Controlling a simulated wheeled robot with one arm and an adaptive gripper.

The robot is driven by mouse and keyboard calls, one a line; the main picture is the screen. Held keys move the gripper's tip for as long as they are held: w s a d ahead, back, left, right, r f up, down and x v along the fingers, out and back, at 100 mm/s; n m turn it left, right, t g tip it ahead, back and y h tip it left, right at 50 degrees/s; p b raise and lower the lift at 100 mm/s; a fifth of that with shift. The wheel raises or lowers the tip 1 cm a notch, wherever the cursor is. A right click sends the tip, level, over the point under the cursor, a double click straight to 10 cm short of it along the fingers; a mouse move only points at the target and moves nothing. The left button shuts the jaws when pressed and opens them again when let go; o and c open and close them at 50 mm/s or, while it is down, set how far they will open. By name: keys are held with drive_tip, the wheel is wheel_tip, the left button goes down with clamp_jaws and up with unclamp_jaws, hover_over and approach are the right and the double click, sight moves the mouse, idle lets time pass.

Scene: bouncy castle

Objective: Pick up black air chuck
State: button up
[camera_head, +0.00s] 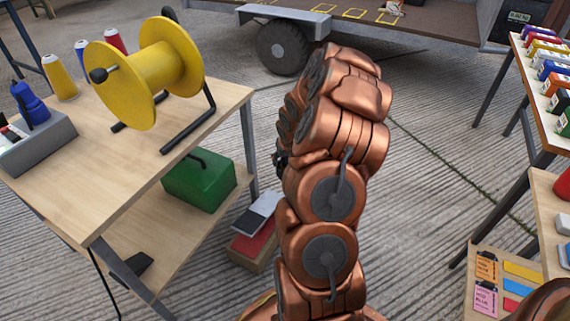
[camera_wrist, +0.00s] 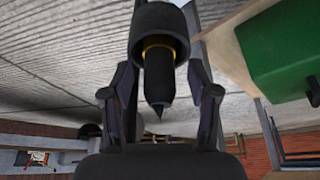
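In the wrist view I see a black tool, likely the black air chuck (camera_wrist: 159,78). It has a wide dark cylinder, a yellow ring and a narrow pointed tip. My gripper (camera_wrist: 161,66) is open, with one finger on each side of it. Clear gaps show between the fingers and the slim tip part. The fingertips lie close to the wide cylinder, and contact cannot be told. In the head view my arm hides my gripper and the chuck.
A wooden workbench (camera_head: 192,134) at left holds a yellow reel (camera_head: 150,70). A green box (camera_head: 200,180) is on its lower shelf and also shows in the wrist view (camera_wrist: 285,50). A red-and-grey stack (camera_head: 255,228) lies beside my arm. Shelves stand at right. Ribbed floor lies between.

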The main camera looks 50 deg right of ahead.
clamp_jaws()
idle(0.3)
drive_tip(key=shift+r, duration=0.15)
drive_tip(key=shift+r, duration=0.3)
wheel_tip(320, 180, up, 3)
drive_tip(key=shift+p, duration=0.9)
drive_tip(key=s+a+p, duration=0.1)
drive_tip(key=s+a, duration=0.1)
drive_tip(key=s, duration=0.5)
drive_tip(key=s+a+r+p, duration=0.1)
drive_tip(key=s+a, duration=0.2)
drive_tip(key=s, duration=0.5)
drive_tip(key=shift+s, duration=0.15)
drive_tip(key=shift+r, duration=0.1)
